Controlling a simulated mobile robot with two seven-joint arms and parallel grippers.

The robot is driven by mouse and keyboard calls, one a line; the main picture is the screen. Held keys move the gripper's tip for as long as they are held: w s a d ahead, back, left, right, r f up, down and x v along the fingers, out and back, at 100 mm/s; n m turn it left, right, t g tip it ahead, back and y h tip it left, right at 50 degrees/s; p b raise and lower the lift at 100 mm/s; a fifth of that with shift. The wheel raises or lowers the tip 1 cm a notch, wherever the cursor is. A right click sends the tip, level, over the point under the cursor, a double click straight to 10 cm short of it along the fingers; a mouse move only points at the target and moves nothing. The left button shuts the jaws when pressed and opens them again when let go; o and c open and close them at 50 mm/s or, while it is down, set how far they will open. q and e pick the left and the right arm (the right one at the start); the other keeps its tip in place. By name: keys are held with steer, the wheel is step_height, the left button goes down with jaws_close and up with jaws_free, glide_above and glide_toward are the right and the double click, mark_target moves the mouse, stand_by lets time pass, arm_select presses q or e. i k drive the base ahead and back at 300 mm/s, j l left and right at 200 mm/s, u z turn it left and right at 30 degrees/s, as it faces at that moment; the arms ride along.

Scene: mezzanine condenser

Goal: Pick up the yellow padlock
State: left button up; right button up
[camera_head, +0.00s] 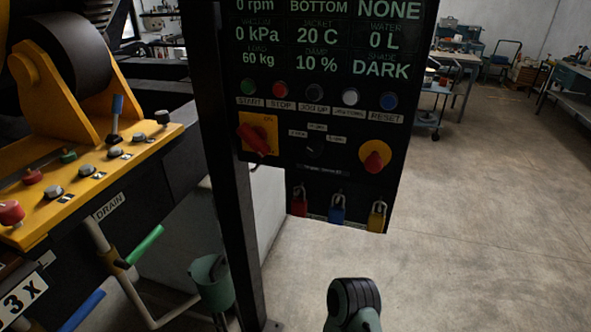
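The yellow padlock (377,217) hangs by its shackle at the lower right corner of the black control panel (345,185). It hangs upright, to the right of a blue padlock (337,212) and a red padlock (299,205), with small gaps between them. Its front face shows, and nothing covers it. Neither of my grippers can be made out in the head view. A rounded dark and grey-green arm part shows at the bottom middle, below the padlocks and apart from them.
The panel carries buttons, a red rotary switch (254,138) and a red knob (375,159). A black post (228,170) stands left of the padlocks. A yellow lever console (85,180) fills the left. Open concrete floor (480,220) lies to the right.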

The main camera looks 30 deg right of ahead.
mark_target(376, 222)
steer(key=z, duration=0.4)
steer(key=l+z, duration=0.15)
steer(key=z, duration=0.25)
steer(key=l+z, duration=0.1)
steer(key=z, duration=0.75)
